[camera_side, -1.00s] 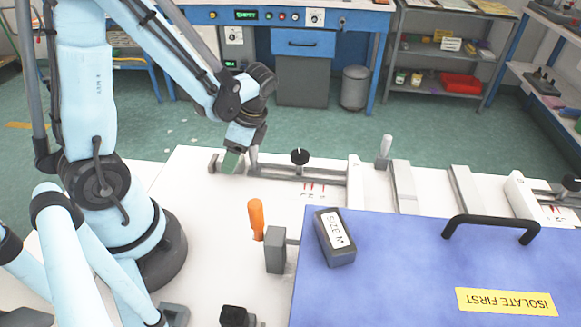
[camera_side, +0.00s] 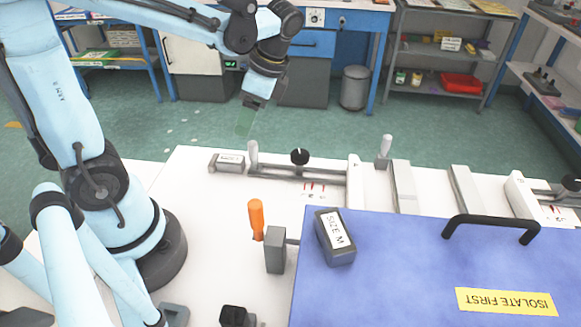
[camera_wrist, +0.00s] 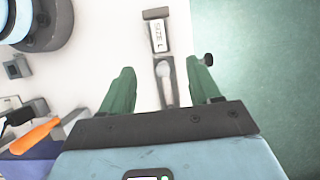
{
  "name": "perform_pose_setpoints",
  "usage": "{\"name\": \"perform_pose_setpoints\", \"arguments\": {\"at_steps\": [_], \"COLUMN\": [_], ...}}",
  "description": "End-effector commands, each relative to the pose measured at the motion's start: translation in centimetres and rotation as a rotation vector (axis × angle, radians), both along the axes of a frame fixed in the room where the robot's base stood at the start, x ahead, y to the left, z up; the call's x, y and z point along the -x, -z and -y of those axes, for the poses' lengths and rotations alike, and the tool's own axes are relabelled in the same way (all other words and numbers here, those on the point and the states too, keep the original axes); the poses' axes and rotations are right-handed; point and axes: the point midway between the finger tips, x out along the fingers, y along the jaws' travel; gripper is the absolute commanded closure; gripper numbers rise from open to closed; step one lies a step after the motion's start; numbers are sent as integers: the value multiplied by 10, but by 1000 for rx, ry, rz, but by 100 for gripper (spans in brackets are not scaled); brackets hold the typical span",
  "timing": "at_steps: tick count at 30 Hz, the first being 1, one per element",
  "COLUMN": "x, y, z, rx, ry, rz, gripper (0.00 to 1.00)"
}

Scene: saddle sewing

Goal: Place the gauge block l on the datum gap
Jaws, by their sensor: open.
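The gauge block l (camera_side: 230,160) is a small grey block with a white label. It lies flat, label up, at the left end of the rail fixture, in line with the rail, between the dark end piece (camera_side: 214,162) and the white-handled clamp (camera_side: 253,155). In the wrist view the block (camera_wrist: 158,36) reads "SIZE L". The datum gap is not marked by name; the block seems to sit in the space at the rail's end. My gripper (camera_side: 244,121) is raised above the block, apart from it. Its green fingers (camera_wrist: 160,68) are spread and empty.
A "SIZE M" block (camera_side: 335,238) lies on the blue cover (camera_side: 400,275), which has a black handle (camera_side: 490,222). An orange-handled clamp (camera_side: 257,220) stands at the cover's left edge.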

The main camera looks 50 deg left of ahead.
Motion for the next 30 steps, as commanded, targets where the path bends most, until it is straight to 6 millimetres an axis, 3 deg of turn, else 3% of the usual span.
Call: {"name": "perform_pose_setpoints", "arguments": {"at_steps": [8,18,30], "x": [0,-7,-10], "y": [-3,-10,-15], "z": [22,58,67], "rx": [56,303,401], "ry": [-191,-582,-706], "rz": [352,833,944], "gripper": [38,38,38]}}
